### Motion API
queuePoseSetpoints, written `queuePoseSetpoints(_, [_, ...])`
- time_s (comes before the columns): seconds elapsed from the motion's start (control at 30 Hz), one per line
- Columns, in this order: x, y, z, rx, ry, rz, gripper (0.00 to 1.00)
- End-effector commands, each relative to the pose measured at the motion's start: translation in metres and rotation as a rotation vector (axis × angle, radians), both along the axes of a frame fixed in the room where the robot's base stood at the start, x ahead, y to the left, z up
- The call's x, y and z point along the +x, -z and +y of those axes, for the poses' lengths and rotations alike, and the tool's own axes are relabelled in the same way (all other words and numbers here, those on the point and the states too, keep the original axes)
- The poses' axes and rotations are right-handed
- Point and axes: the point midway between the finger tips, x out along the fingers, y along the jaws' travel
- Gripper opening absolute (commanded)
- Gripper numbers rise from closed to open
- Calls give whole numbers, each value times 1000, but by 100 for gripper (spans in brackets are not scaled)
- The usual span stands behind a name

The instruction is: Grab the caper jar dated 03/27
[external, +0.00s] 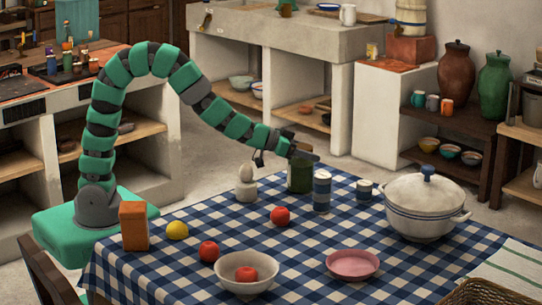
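A dark green jar (300,177) stands upright near the far edge of the checked table. It may be the caper jar, but no label or date can be read. My gripper (303,153) is at the jar's top, coming down from the left. The fingers are small and dark, and I cannot tell whether they touch the jar or are open or shut.
A white egg-topped holder (246,184) stands left of the jar, with a red tomato (280,216) in front. A white lidded tureen (425,208) is at right. A pink plate (352,264), white bowl (246,282), lemon (177,230) and orange box (134,226) are nearer.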

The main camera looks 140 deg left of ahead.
Motion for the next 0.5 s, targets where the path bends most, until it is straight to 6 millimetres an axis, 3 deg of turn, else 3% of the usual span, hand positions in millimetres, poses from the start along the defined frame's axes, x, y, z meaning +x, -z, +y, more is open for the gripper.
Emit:
queuePoseSetpoints(0.07, [0,0,0,0,0,0,0])
queuePoseSetpoints(0.37, [0,-2,0,1,0,-1,0])
queuePoseSetpoints(0.5, [0,-12,0,2,0,0,0])
